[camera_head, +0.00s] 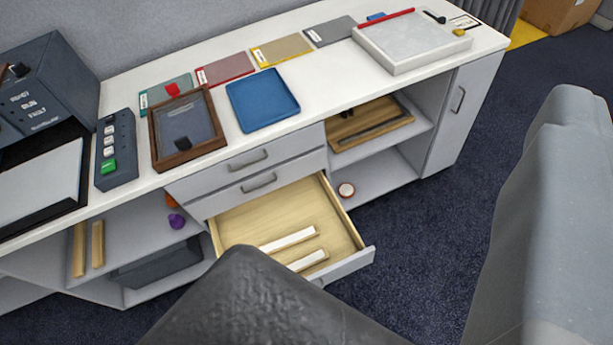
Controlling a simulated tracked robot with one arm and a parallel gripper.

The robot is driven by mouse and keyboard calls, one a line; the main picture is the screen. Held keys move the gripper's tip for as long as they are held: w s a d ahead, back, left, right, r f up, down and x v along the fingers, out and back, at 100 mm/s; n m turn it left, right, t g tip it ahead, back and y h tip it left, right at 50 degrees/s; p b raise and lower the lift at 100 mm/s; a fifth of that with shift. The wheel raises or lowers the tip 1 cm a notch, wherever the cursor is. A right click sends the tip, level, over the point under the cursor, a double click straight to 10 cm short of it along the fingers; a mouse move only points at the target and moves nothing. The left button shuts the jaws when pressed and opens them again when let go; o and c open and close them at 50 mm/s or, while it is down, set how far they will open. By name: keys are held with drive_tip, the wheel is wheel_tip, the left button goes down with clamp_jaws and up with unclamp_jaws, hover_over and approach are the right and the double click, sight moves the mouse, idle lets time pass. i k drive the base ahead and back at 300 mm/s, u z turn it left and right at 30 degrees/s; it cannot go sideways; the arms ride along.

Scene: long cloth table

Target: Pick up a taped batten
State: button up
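Two battens, pale on top with wood-coloured sides, lie side by side in the open drawer (237,224): a longer batten (287,240) and a nearer batten (308,261). I cannot tell tape on them for certain; my own dark finger hides part of the drawer's near left. My gripper (405,178) shows as a dark finger at bottom centre and a grey one at right, wide apart. It is open, with nothing visible held between the fingers.
The white counter (330,90) carries a blue tray (262,101), a brown framed tray (186,128) and a button box (115,148). A purple knob-like object (177,221) sits in the left bay. The dark carpet (430,240) is clear right of the drawer.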

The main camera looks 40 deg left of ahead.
sight(296, 238)
drive_tip(key=u, duration=0.6)
drive_tip(key=k, duration=0.7)
drive_tip(key=u, duration=0.3)
